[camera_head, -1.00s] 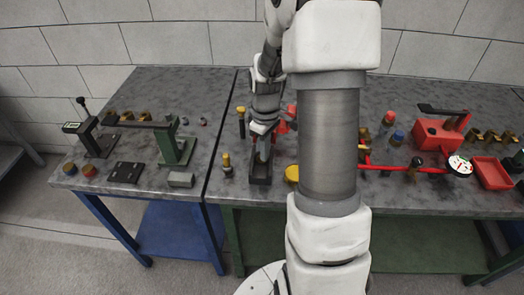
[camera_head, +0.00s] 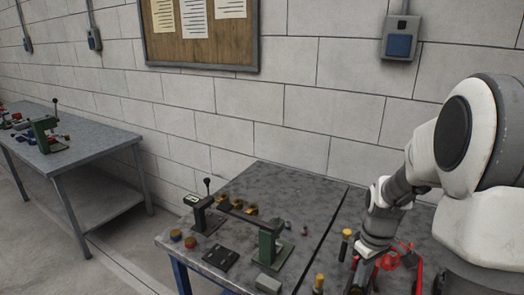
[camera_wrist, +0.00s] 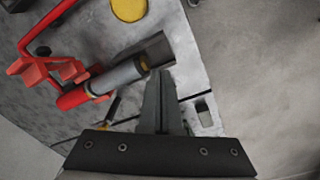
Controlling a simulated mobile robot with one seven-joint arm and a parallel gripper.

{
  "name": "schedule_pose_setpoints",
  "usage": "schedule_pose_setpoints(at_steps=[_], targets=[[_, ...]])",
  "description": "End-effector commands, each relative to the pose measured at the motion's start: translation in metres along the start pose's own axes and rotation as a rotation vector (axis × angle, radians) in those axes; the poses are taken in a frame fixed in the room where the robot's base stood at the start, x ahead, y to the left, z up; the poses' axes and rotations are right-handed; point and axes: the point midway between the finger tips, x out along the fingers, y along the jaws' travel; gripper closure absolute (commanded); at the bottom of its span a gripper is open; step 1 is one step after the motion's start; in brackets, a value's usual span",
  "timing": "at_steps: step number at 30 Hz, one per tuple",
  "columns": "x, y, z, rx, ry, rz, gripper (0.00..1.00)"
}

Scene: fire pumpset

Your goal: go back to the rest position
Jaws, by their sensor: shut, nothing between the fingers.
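My gripper (camera_wrist: 160,92) shows in the wrist view with its two grey fingers together and nothing between them. In the head view my arm comes in from the right and my gripper (camera_head: 360,276) points down over the right bench, near the bottom edge. In the wrist view a grey and red cylinder (camera_wrist: 118,77) lies just left of the fingertips, its near end close to them. Whether the fingers touch it I cannot tell. A red bracket (camera_wrist: 52,68) stands behind the cylinder. A yellow round piece (camera_wrist: 128,9) lies at the top.
Another bench (camera_head: 85,148) is far left. A wall with a notice board (camera_head: 200,50) is behind.

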Motion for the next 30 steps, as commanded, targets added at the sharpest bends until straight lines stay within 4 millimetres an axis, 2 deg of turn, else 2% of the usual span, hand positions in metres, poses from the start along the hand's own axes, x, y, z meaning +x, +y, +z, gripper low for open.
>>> schedule_pose_setpoints(at_steps=[1,6,15,22,30], targets=[[-0.016,-0.007,-0.002,0.011,0.018,0.019,1.0],[-0.067,-0.037,0.001,0.081,0.079,0.071,1.0],[-0.137,-0.095,0.022,0.212,0.213,0.12,1.0],[-0.172,-0.138,0.049,0.308,0.33,0.121,1.0],[-0.188,-0.173,0.077,0.395,0.434,0.091,1.0]])
